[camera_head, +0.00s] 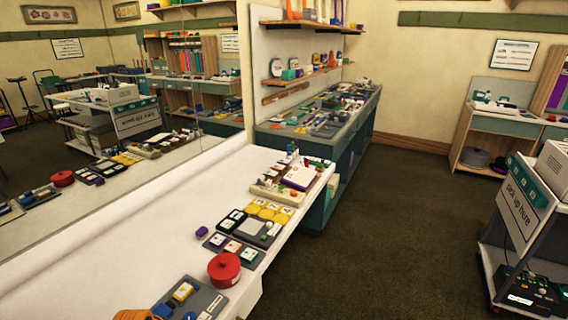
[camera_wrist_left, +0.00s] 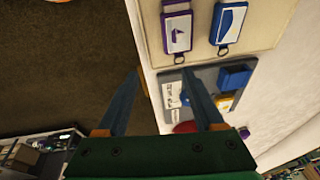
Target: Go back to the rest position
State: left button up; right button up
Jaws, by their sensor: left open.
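My left gripper (camera_wrist_left: 160,72) shows in the left wrist view, with two dark blue fingers spread apart and nothing between them. It is over the edge of the white counter (camera_head: 130,240), with a grey tray (camera_wrist_left: 205,78) beyond its fingers. The grey tray holds a blue block (camera_wrist_left: 235,76) and a yellow piece. Part of a red round thing (camera_wrist_left: 186,127) shows between the fingers. I cannot make out either gripper in the head view.
In the head view a red lidded pot (camera_head: 224,270) and several trays of small items line the counter's right edge. A mirror (camera_head: 110,110) runs along its left. Carpet (camera_head: 350,240) is open toward a cart (camera_head: 525,215) at the right.

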pick_arm(q)
jog(key=s+d+r+n, duration=0.2)
jog(key=s+d+n, duration=0.1)
jog(key=s+d, duration=1.05)
jog(key=s+a+f, duration=0.1)
jog(key=s+f, duration=0.1)
jog(key=f, duration=0.7)
jog(key=s+a+f, duration=0.1)
jog(key=s+f, duration=0.2)
jog(key=f, duration=0.5)
jog(key=s+a+f+g, duration=0.1)
jog(key=s+f+g, duration=0.1)
jog(key=s+f, duration=0.6)
jog(key=s, duration=0.3)
jog(key=shift+a+f, duration=0.4)
